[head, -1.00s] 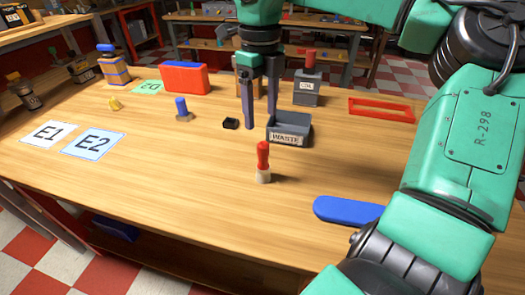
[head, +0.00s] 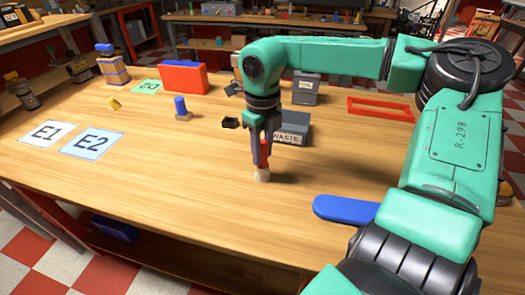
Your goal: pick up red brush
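The red brush (head: 264,154) stands upright on the wooden table, with its red handle up and its pale bristle end (head: 262,175) down. My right gripper (head: 264,150) points down over it, and its two dark fingers are beside the red handle. The fingers hide part of the handle. I cannot tell whether they press on it or stand slightly apart. The bristle end appears to be at table level. My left gripper is not in view.
The grey WASTE bin (head: 294,130) stands just behind the brush, partly hidden by my gripper. A blue flat piece (head: 345,209) lies to the right, near my arm. A blue-topped peg (head: 181,107) and a small black box (head: 230,122) stand farther left.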

